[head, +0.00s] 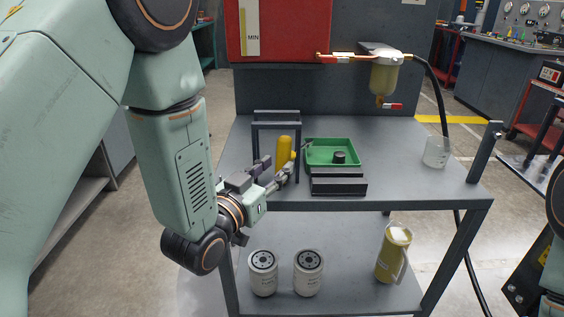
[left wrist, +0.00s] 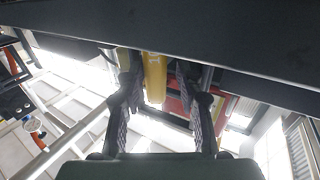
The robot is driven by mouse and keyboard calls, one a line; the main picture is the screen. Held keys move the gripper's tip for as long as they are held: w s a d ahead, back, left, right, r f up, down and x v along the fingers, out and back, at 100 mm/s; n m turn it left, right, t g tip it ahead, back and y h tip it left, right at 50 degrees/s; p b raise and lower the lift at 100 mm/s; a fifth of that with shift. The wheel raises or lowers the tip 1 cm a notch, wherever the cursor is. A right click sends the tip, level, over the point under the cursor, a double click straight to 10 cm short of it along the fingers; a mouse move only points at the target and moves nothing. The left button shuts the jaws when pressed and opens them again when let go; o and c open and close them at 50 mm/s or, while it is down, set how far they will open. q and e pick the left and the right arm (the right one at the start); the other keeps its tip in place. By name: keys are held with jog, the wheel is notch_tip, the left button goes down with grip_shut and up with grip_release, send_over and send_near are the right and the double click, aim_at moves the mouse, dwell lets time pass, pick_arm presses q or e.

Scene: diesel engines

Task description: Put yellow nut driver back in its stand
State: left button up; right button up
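The yellow nut driver (head: 284,147) shows upright by its thick yellow handle, within the outline of the dark frame-like stand (head: 276,125) on the bench. Its lower end is hidden. My left gripper (head: 277,167) is low in front of the stand, fingers pointing toward the handle. In the left wrist view the yellow handle (left wrist: 154,76) stands between the two fingers (left wrist: 157,82), with a gap on both sides, so the gripper looks open. I cannot tell whether the driver is seated in the stand. My right gripper is not in view.
A green tray (head: 317,147) with a dark round part sits right of the stand, behind a dark block (head: 338,187). A fuel filter bowl (head: 384,80) hangs above. A clear container (head: 436,152) stands right. Two filters (head: 263,272) and a yellow canister (head: 391,255) occupy the lower shelf.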

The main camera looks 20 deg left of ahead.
aim_at(280, 166)
pick_arm(q)
jog(key=w+d, duration=0.1)
jog(key=w, duration=0.2)
jog(key=shift+d, duration=0.4)
jog(key=shift+a, duration=0.4)
jog(key=shift+d, duration=0.25)
jog(key=c, duration=0.3)
jog(key=shift+a, duration=0.1)
grip_shut()
